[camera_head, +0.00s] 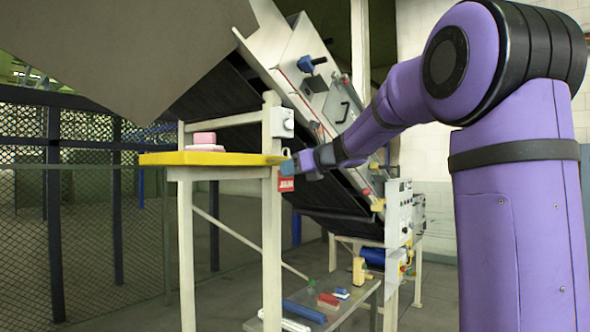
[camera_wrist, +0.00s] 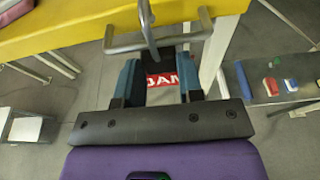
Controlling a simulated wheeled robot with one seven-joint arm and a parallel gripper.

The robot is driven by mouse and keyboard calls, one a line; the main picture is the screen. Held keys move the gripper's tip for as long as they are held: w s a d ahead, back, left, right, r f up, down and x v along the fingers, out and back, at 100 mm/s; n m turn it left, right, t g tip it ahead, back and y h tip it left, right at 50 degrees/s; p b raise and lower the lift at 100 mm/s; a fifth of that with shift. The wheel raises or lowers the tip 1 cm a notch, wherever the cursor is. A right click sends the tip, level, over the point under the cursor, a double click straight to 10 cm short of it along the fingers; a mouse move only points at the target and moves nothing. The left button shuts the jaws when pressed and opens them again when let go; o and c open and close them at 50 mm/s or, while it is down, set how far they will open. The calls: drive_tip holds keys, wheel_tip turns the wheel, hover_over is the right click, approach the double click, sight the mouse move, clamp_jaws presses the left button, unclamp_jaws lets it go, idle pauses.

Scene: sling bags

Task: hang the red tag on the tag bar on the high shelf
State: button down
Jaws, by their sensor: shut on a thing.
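The red tag (camera_head: 287,184) hangs at the right end of the yellow high shelf (camera_head: 205,159) in the head view. In the wrist view the tag (camera_wrist: 164,79) is red with white letters and sits between the two fingers of my gripper (camera_wrist: 161,82). My gripper (camera_head: 304,163) is shut on it, beside the shelf end. The grey metal tag bar (camera_wrist: 185,39) sticks out from the yellow shelf edge (camera_wrist: 75,35), just ahead of the fingers. A grey loop (camera_wrist: 149,22) rises above the tag and crosses the bar; whether it is around the bar I cannot tell.
A pink object (camera_head: 204,141) lies on the shelf. A cream post (camera_head: 271,220) with a grey box stands under its right end. A tilted conveyor (camera_head: 330,100) rises behind. A low table (camera_head: 340,312) below holds several small coloured things.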

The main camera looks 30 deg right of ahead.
drive_tip(key=shift+f, duration=0.2)
drive_tip(key=shift+f, duration=1)
drive_tip(key=shift+c, duration=1.3)
unclamp_jaws()
drive_tip(key=shift+s, duration=0.1)
drive_tip(key=s+d, duration=0.2)
drive_tip(key=s, duration=0.4)
drive_tip(key=shift+s+d, duration=0.25)
